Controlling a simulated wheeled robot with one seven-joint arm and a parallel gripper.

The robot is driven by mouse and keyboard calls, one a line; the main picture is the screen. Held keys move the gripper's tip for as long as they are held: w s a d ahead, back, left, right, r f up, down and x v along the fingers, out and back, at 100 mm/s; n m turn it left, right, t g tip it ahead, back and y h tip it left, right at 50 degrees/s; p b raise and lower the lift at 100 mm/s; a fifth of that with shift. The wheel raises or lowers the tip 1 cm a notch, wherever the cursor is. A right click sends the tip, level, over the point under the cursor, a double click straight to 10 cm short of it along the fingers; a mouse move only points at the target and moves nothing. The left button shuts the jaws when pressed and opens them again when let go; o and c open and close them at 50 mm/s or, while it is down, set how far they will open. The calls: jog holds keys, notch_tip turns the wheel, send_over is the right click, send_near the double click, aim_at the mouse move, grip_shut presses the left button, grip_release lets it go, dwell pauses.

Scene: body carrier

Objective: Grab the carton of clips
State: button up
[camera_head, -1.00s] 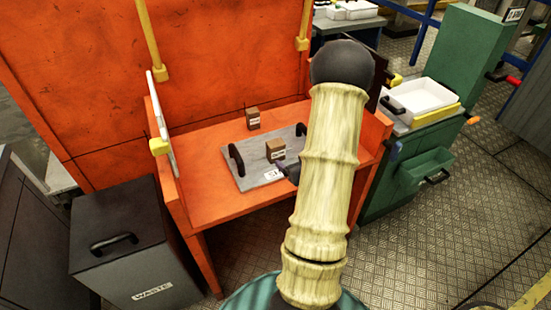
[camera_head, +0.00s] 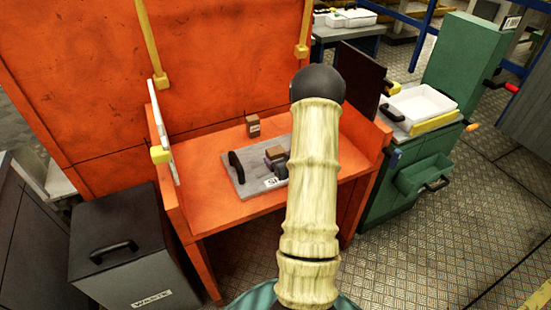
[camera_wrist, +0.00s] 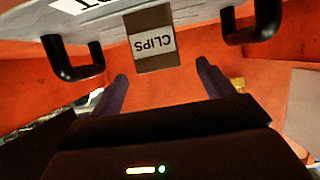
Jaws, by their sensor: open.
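The carton of clips (camera_wrist: 153,60) is a small brown box with a white label reading CLIPS, upside down in the wrist view. It stands on a grey board with black handles (camera_head: 238,186), and in the head view the carton (camera_head: 275,152) is partly hidden by my gripper. My gripper (camera_wrist: 162,76) is open and empty, with its two dark fingers pointing at the carton. The carton appears just beyond the fingertips, between their lines. In the head view my gripper (camera_head: 281,167) is at the carton's near side, partly hidden by my arm.
A second small brown carton (camera_head: 253,125) stands behind the board on the orange bench (camera_head: 207,205). Orange walls close the bench at the back and sides. A grey waste bin (camera_head: 130,250) stands left, and a green cabinet with a white tray (camera_head: 420,105) stands right.

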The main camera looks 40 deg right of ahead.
aim_at(274, 150)
jog(key=shift+x, duration=1.15)
jog(key=shift+x, duration=2.65)
jog(key=shift+d+r, duration=0.15)
jog(key=c, duration=1.1)
jog(key=shift+c, duration=0.2)
jog(key=shift+r, duration=0.15)
notch_tip(274, 150, up, 10)
jog(key=shift+f+p, duration=0.1)
jog(key=shift+p, duration=0.35)
